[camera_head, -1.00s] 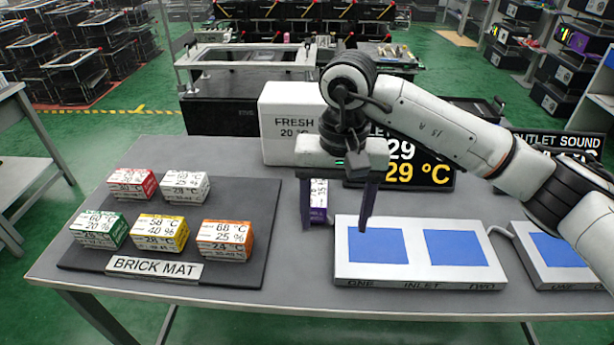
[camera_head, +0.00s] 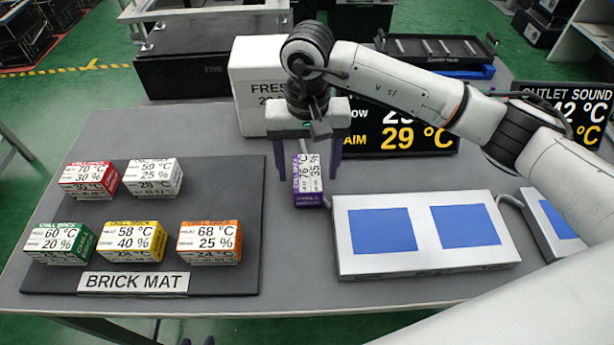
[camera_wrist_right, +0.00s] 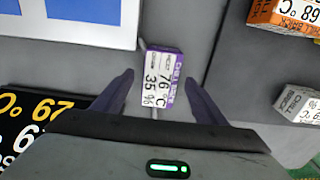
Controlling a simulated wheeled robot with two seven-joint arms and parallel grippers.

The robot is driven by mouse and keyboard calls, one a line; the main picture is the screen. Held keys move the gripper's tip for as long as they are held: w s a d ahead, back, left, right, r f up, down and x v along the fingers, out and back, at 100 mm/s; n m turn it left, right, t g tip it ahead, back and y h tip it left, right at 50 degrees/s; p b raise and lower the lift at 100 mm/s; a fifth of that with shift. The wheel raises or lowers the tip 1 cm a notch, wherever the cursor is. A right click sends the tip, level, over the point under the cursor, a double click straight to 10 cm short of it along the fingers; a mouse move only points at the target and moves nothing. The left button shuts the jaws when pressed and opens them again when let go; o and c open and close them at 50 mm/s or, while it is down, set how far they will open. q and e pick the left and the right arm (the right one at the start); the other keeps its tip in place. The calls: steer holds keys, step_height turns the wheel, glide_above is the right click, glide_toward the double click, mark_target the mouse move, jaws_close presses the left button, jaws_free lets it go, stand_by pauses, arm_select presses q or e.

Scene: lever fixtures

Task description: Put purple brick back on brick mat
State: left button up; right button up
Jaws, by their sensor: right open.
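The purple brick (camera_head: 309,193) stands on the grey table between the brick mat and the white blue-topped plate. It reads 76 °C and 35 %. My right gripper (camera_head: 309,176) is open, with one finger on each side of the brick. In the right wrist view the brick (camera_wrist_right: 165,72) lies between and just beyond the open fingertips (camera_wrist_right: 158,78), with gaps on both sides. The dark brick mat (camera_head: 225,190) is at the left and carries red, white, green, yellow and orange bricks. The back right of the mat is bare. My left gripper is not in view.
The white plate with two blue squares (camera_head: 425,270) is close to the right of the purple brick. A white box (camera_head: 252,110) and a black display (camera_head: 430,142) stand behind the gripper. A second blue-topped plate (camera_head: 555,232) is at the far right.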

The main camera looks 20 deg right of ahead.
mark_target(307, 172)
step_height(307, 172, down, 3)
steer(key=shift+r, duration=0.15)
steer(key=shift+w+f, duration=0.1)
steer(key=shift+f, duration=0.35)
arm_select(q)
steer(key=shift+w+r, duration=0.6)
steer(key=shift+r, duration=0.1)
steer(key=shift+s+f+b, duration=0.25)
steer(key=shift+f+b, duration=0.1)
steer(key=shift+f, duration=0.3)
arm_select(e)
steer(key=shift+f, duration=0.2)
